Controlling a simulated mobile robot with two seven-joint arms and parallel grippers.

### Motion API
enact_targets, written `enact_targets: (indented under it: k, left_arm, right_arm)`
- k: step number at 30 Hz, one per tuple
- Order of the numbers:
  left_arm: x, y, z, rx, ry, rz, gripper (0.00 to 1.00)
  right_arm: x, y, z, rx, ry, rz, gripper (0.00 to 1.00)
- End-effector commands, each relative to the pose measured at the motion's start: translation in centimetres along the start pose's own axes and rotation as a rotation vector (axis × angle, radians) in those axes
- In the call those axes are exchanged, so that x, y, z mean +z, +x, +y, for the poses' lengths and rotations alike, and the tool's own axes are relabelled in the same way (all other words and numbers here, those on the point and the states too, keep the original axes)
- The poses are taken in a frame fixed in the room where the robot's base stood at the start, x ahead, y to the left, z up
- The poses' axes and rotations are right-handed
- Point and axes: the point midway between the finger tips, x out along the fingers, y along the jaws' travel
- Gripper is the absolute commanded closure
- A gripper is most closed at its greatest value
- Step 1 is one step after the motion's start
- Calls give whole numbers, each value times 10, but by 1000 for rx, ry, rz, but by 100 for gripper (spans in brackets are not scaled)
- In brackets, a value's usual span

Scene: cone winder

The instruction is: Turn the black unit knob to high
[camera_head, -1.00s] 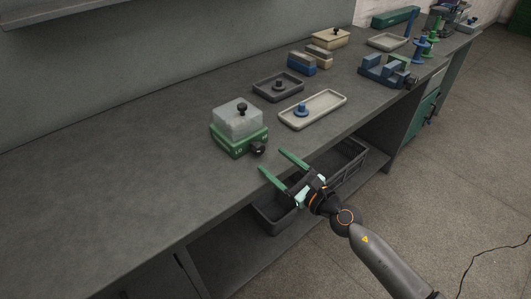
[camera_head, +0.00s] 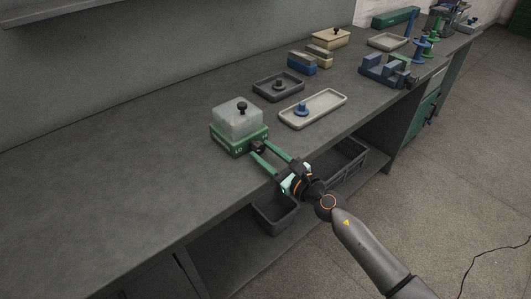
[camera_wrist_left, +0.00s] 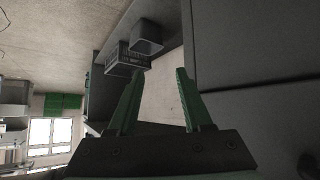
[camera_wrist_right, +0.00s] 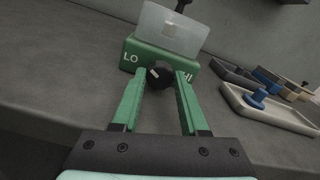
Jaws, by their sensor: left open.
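The black unit knob (camera_wrist_right: 160,77) is on the front of a green unit (camera_head: 240,147) with a frosted, translucent box on top. In the right wrist view, "LO" stands left of the knob and "HI" right of it. A pale mark on the knob lies toward the LO side. My right gripper (camera_wrist_right: 161,80) has its green fingers on either side of the knob, closed in against it; the head view also shows them there (camera_head: 260,149). My left gripper (camera_wrist_left: 159,73) is open and empty, away from the unit; it is not in the head view.
A cream tray (camera_head: 333,98) with a blue knobbed piece and a dark tray (camera_head: 262,88) lie right of the unit. A blue fixture (camera_head: 378,69) stands farther along. Dark bins (camera_head: 274,222) sit below the bench edge. The bench's left part is clear.

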Motion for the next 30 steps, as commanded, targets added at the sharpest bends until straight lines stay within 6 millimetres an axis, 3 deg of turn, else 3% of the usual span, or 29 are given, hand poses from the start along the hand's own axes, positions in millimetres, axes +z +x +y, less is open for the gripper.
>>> enact_targets:
  k: [1, 10, 20, 30]
  left_arm:
    - [0, 0, 0, 0, 0, 0, 50]
    - [1, -1, 1, 1, -1, -2, 50]
    - [5, -3, 1, 1, -3, -11, 50]
    - [1, -6, 0, -3, -3, -7, 50]
  right_arm:
    - [0, 0, 0, 0, 0, 0, 67]
    - [0, 0, 0, 0, 0, 0, 100]
    - [0, 0, 0, 0, 20, 1, 100]
    - [0, 0, -1, 0, 206, 1, 100]
